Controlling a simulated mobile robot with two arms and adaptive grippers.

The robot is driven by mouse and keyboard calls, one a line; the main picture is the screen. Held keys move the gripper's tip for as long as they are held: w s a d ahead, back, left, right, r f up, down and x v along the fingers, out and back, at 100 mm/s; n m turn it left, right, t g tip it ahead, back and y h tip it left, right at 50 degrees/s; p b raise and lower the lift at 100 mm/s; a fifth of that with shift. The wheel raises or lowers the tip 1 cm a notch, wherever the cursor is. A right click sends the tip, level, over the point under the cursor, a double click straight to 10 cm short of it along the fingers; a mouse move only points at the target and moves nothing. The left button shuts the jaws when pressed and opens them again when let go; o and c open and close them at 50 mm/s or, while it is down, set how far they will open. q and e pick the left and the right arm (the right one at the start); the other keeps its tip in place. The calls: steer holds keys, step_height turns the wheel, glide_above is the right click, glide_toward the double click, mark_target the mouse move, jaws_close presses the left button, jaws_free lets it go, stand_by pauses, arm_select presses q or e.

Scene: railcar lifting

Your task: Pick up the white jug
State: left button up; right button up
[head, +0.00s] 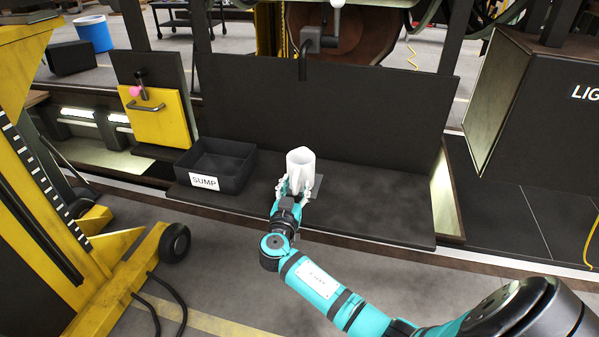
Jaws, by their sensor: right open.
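The white jug (301,163) stands upright on the dark bench (380,205), below the tap. My right gripper (294,187) is at the jug's near side, with its fingers open to either side of the jug's lower part. I cannot tell whether the fingers touch it. The gripper and wrist hide part of the jug's base. My left gripper is not in view.
A black bin labelled SUMP (236,172) stands on the bench left of the jug. A dark tap (312,42) hangs above and behind it. A yellow lifting jack (75,262) stands at the left. The bench right of the jug is clear.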

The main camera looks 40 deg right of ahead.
jaws_close()
stand_by(0.7)
